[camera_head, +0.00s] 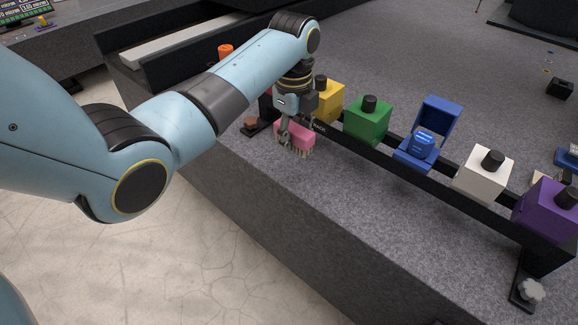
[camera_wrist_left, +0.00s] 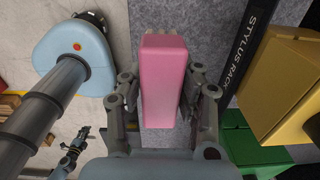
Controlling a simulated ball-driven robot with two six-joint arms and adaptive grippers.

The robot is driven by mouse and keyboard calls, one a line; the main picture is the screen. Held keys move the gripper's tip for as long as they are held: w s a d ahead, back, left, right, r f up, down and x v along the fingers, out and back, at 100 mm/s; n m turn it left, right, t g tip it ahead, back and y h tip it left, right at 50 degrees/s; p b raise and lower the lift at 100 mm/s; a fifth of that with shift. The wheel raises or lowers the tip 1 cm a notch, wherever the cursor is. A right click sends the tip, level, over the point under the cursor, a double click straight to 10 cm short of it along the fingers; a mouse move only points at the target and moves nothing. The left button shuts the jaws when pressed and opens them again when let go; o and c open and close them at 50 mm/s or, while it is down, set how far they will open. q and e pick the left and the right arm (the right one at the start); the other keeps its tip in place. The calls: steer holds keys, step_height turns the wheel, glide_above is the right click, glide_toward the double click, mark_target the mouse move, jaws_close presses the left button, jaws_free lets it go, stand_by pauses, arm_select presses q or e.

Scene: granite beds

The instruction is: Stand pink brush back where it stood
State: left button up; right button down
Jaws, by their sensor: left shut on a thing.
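The pink brush (camera_head: 294,134) has a pink block body with pale bristles on its underside. It is at the near side of the black rack, over the granite bed's near edge strip. My left gripper (camera_head: 286,133) is shut on it from above. In the left wrist view the pink brush (camera_wrist_left: 163,75) lies between the two fingers of my left gripper (camera_wrist_left: 160,100). I cannot tell whether the bristles touch the granite.
The black rack (camera_head: 469,203) holds yellow (camera_head: 328,106), green (camera_head: 368,124), white (camera_head: 481,180) and purple (camera_head: 549,211) boxes with black knobs. An open blue box (camera_head: 437,122) stands among them. Bare granite (camera_head: 330,185) lies in front of the rack.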

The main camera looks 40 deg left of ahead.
mark_target(293, 173)
arm_select(q)
step_height(293, 173, down, 8)
steer(key=shift+b, duration=0.8)
steer(key=shift+f, duration=0.4)
steer(key=o, duration=1.1)
